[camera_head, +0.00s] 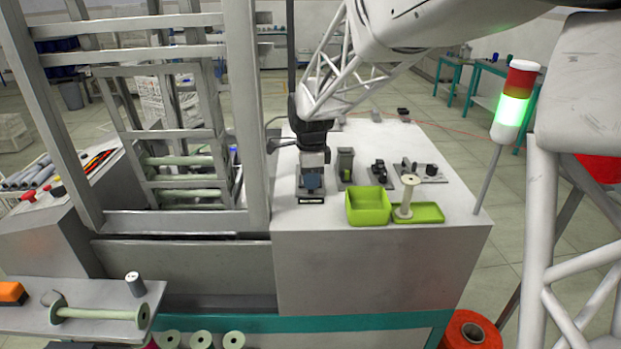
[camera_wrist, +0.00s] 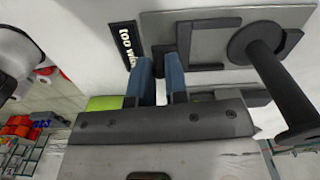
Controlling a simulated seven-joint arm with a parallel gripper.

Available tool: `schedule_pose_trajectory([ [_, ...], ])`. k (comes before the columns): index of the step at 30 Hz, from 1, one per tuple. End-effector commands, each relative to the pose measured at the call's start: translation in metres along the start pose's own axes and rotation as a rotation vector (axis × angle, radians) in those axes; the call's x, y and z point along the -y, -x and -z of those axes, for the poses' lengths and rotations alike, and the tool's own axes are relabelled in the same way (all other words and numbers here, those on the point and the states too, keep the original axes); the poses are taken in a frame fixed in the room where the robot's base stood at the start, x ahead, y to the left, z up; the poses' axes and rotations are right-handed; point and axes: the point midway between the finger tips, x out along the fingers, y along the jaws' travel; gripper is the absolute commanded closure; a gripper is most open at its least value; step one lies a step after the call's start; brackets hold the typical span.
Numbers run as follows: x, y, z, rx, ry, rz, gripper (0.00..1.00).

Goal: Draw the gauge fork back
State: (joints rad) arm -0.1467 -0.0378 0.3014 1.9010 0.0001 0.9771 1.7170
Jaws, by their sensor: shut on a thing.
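My gripper (camera_head: 311,190) is low over the white machine top in the head view, close to a black label strip with white lettering (camera_head: 311,201). In the wrist view its two blue fingers (camera_wrist: 159,82) stand a small gap apart beside that label (camera_wrist: 128,45). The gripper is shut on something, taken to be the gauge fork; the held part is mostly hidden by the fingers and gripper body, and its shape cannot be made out. A dark L-shaped piece (camera_wrist: 207,30) lies on a grey plate to the right of the fingers.
A dark post with a round flange (camera_wrist: 275,75) stands close on the right in the wrist view. A green bin (camera_head: 368,207), a green tray (camera_head: 431,213) with a pale bobbin (camera_head: 406,192), and dark fixtures (camera_head: 381,172) stand right of my gripper. A metal frame (camera_head: 240,110) rises on the left.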

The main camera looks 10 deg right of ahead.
Motion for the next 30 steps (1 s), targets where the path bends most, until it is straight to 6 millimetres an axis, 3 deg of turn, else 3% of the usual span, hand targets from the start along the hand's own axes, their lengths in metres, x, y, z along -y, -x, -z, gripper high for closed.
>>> schedule_pose_trajectory([
  [27, -0.0044, 0.0002, 0.0, 0.0, 0.0, 0.0, 0.94],
  [28, -0.0044, 0.0002, -0.0001, 0.0, 0.0, 0.0, 0.83],
  [30, -0.0044, 0.0001, -0.0001, 0.0, 0.0, 0.0, 0.72],
])
